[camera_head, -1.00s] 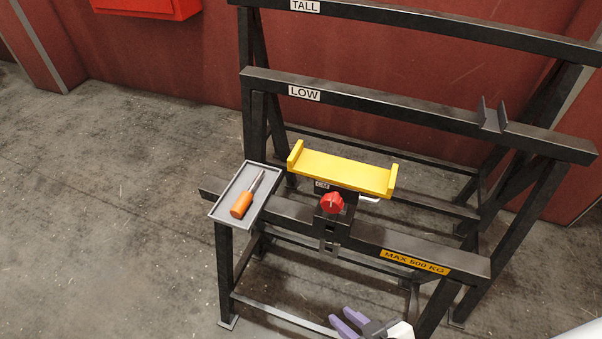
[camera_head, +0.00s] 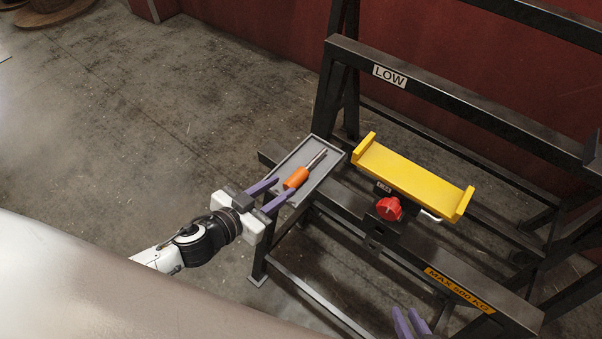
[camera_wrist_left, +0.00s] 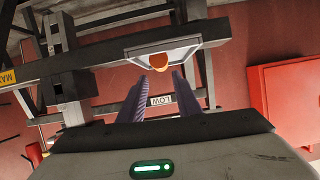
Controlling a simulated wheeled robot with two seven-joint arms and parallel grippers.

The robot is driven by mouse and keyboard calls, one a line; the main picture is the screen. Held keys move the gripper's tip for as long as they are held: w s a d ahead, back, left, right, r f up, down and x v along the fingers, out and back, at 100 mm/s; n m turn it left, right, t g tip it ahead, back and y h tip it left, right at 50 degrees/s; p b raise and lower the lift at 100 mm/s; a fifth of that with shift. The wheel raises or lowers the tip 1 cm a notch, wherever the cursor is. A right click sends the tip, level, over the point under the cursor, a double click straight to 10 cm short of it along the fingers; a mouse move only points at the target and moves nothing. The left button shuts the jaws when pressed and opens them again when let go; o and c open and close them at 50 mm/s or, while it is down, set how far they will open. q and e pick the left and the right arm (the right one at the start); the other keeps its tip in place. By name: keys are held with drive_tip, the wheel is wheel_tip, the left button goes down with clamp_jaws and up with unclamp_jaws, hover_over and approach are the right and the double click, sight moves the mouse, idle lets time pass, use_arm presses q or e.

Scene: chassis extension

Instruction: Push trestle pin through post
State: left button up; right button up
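The pin (camera_head: 304,170) has an orange handle and a metal shaft. It lies in a small grey tray (camera_head: 325,184) on the left end of the trestle's front beam. My left gripper (camera_head: 276,190) is open, its purple fingers at the tray's near left edge, just short of the orange handle. In the left wrist view the orange handle end (camera_wrist_left: 159,62) shows ahead, between and beyond the open fingers (camera_wrist_left: 167,85). The post (camera_head: 378,214) carries a yellow cradle (camera_head: 415,178) and a red knob (camera_head: 389,208).
The black trestle frame (camera_head: 455,100), labelled LOW, rises behind the cradle. The front beam bears a MAX 500 KG label (camera_head: 459,290). A red box (camera_wrist_left: 285,100) is on the wall in the left wrist view. The floor left of the tray is clear.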

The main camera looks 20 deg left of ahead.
sight(296, 177)
use_arm(q)
drive_tip(key=x, duration=0.9)
drive_tip(key=shift+w+f+b, duration=0.1)
drive_tip(key=shift+b, duration=0.25)
clamp_jaws()
